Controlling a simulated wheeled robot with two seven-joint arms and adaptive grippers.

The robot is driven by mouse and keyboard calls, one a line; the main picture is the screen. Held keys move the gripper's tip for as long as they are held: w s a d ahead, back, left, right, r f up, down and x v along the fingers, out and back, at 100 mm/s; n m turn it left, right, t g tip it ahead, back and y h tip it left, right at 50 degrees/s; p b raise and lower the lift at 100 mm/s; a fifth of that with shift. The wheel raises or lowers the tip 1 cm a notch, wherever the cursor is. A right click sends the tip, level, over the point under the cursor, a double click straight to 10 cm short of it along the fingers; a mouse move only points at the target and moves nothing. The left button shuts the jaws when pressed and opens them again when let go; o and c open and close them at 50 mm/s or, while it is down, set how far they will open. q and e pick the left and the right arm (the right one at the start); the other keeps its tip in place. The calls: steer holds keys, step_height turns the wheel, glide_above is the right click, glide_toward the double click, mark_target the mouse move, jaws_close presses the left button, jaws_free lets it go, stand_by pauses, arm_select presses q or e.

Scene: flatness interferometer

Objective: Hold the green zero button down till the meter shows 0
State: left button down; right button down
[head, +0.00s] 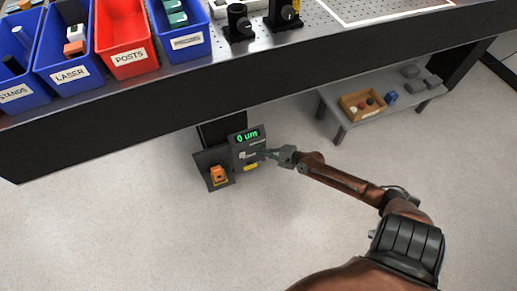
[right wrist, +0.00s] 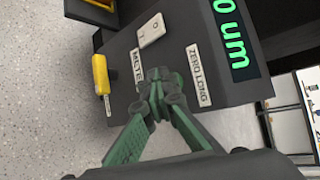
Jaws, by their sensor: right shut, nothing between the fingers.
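The dark meter box (head: 243,149) is mounted below the bench edge, and its green display (head: 248,135) reads "0 um". The display also shows in the right wrist view (right wrist: 232,35), turned sideways. My right gripper (head: 268,153) reaches the box front from the right. In the right wrist view its fingertips (right wrist: 158,82) are together, at the panel between the "METER" label (right wrist: 137,72) and the "ZERO LONG" label (right wrist: 199,76). The green zero button is not visible; the fingertips cover that spot, so I cannot tell whether it is pressed. My left gripper is out of view.
A white rocker switch (right wrist: 151,30) and a yellow part (right wrist: 101,75) are on the box near the fingers. An orange part (head: 217,175) sits on a dark panel beside it. The bench (head: 300,60) overhangs above. A low shelf (head: 380,110) stands to the right; the floor is clear.

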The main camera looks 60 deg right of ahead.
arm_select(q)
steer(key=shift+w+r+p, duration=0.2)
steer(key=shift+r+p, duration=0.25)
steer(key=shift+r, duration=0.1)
arm_select(e)
steer(key=shift+s+a, duration=0.45)
steer(key=shift+s, duration=0.25)
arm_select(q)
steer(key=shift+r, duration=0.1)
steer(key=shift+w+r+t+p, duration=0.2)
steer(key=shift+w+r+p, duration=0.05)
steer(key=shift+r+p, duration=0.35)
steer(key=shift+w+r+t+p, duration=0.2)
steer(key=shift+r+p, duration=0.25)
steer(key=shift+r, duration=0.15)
arm_select(e)
steer(key=s+a, duration=0.1)
steer(key=s, duration=0.1)
steer(key=s+a, duration=0.1)
steer(key=s, duration=0.1)
steer(key=shift+a, duration=0.4)
